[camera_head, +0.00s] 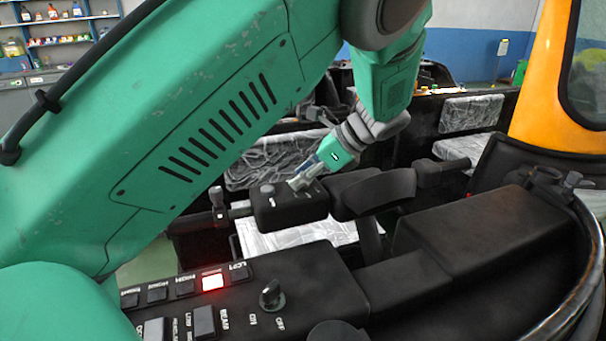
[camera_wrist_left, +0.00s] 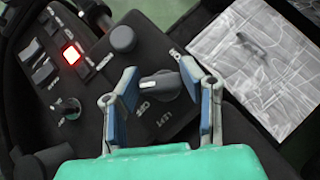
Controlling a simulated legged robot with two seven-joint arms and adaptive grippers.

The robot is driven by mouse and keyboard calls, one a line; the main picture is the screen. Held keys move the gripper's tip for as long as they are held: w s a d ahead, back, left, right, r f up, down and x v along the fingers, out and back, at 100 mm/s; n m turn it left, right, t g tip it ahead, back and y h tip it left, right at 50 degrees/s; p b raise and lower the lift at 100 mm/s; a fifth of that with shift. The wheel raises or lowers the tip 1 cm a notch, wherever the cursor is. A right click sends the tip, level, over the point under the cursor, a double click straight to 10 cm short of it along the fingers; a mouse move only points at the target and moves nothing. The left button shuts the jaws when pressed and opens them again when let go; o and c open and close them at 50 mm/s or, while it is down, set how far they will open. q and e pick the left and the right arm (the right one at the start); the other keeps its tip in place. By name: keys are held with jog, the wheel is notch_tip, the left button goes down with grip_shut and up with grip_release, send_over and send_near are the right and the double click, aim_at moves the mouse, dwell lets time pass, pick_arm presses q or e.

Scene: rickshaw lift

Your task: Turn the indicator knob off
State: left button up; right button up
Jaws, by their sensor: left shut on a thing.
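My left gripper (camera_head: 303,180) reaches down onto a small black control box (camera_head: 290,212) in the head view. In the left wrist view, the blue-padded fingers of my left gripper (camera_wrist_left: 162,95) stand on both sides of a dark knob (camera_wrist_left: 158,86) with a pale pointer mark, and are shut on it. White lettering that looks like "OFF" is printed beside this knob. In the head view the fingers hide the knob. A second round knob (camera_wrist_left: 123,38) stands on the same box, apart from the fingers. My right gripper is not in view.
A black switch panel (camera_head: 320,290) in front carries several rocker switches, a lit red light (camera_head: 213,282) and another knob (camera_head: 271,293) marked OFF. A black armrest-like part (camera_head: 375,193) lies right of the box. An orange frame (camera_head: 540,95) stands at the right.

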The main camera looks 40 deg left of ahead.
pick_arm(q)
jog(key=n+g+p, duration=0.1)
jog(key=p, duration=0.1)
jog(key=n+g+h+p, duration=0.1)
jog(key=n+p, duration=0.1)
jog(key=p, duration=0.1)
jog(key=shift+w+r+n+h+p, duration=0.1)
jog(key=shift+r+n+h+p, duration=0.1)
jog(key=shift+n+h+p, duration=0.15)
jog(key=shift+f+n+g+h+p, duration=0.15)
jog(key=shift+n+g+h+p, duration=0.65)
jog(key=shift+n, duration=0.55)
jog(key=o, duration=1.1)
jog(key=shift+c, duration=0.2)
jog(key=shift+o, duration=0.4)
jog(key=shift+w+f+h, duration=0.1)
jog(key=shift+h, duration=0.15)
jog(key=shift+w+r, duration=0.15)
jog(key=shift+r, duration=0.05)
jog(key=v, duration=1.1)
jog(key=shift+w+d, duration=0.2)
jog(key=shift+w, duration=0.1)
